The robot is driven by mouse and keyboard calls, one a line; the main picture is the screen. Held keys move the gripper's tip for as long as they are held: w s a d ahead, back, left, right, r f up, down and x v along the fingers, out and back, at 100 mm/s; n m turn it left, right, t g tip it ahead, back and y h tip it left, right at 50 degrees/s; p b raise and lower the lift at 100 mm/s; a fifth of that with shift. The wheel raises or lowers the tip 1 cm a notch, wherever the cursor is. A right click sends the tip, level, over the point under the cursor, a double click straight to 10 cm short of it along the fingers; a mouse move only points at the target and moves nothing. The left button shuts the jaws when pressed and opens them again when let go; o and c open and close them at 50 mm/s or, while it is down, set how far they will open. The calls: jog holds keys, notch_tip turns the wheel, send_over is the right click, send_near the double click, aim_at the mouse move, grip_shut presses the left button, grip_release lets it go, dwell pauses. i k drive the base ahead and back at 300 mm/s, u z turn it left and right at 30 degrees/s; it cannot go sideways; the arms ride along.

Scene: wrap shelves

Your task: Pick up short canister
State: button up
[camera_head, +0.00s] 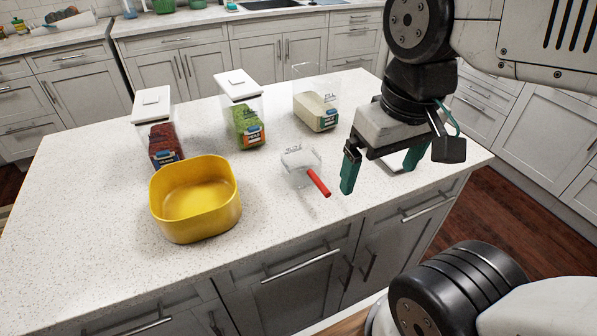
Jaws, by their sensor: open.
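Three clear canisters stand upright on the island counter. The left canister (165,143) has red contents and a white lid. The middle canister (247,127) has green contents and a white lid. The right canister (316,112) has pale grain in it and shows no white lid; it looks a little shorter, but I cannot tell surely which one is the short canister. My gripper (382,170) is open and empty, with teal fingers pointing down over the counter's right side. It is to the right of and nearer than the right canister, apart from it.
A yellow tub (195,218) stands at the front left of the counter (85,215). A clear scoop with a red handle (318,182) lies between the tub and my gripper. The front right counter edge is close below my gripper. Cabinets (275,62) line the back.

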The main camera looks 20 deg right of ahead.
aim_at(316, 91)
jog(key=k, duration=1.3)
jog(key=z, duration=0.2)
jog(key=i, duration=0.65)
jog(key=z, duration=0.8)
jog(key=i, duration=0.8)
jog(key=z, duration=0.05)
